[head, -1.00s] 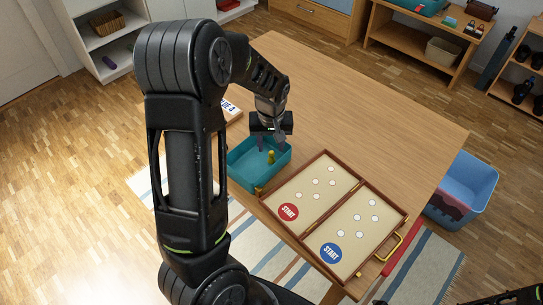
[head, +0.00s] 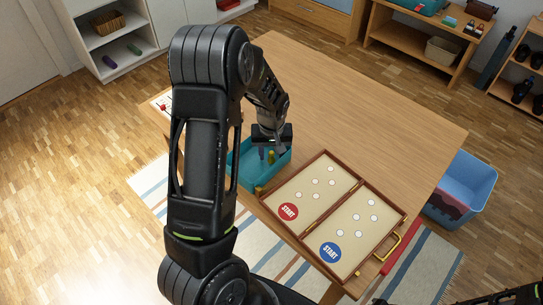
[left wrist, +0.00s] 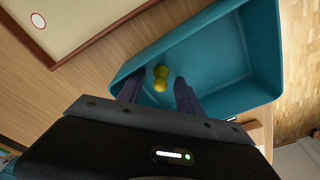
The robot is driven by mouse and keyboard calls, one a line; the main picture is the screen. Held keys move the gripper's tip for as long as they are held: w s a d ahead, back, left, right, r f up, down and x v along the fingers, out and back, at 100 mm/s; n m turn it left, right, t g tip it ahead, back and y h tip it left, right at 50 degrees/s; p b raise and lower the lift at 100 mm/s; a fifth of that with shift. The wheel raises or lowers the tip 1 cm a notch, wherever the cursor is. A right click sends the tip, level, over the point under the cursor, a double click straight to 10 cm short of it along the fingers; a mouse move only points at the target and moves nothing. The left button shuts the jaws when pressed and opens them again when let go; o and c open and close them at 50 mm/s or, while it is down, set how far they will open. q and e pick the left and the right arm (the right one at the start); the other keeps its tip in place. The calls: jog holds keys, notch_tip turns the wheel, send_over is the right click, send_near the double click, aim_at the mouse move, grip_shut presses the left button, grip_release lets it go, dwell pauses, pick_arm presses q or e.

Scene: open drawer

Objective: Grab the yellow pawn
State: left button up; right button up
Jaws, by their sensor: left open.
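The yellow pawn (head: 271,156) is inside the teal tray (head: 246,181), near the tray's wall. In the left wrist view the pawn (left wrist: 161,76) shows between the two dark fingers. My left gripper (head: 273,152) is open and reaches down into the tray, with its fingers on either side of the pawn in the picture. Whether they touch it cannot be told. In the left wrist view the teal tray (left wrist: 232,50) holds nothing else that I can see. My right gripper is not in view; only dark parts of my right arm show at the bottom right.
An open wooden game case (head: 320,222) with red and blue START circles lies right of the tray. A white card with a red mark (head: 163,104) lies at the table's left corner. A blue bin (head: 465,185) stands on the floor at right. The table's far half is clear.

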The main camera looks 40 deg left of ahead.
pick_arm(q)
jog(key=shift+c, duration=0.2)
grip_shut()
dwell(0.4)
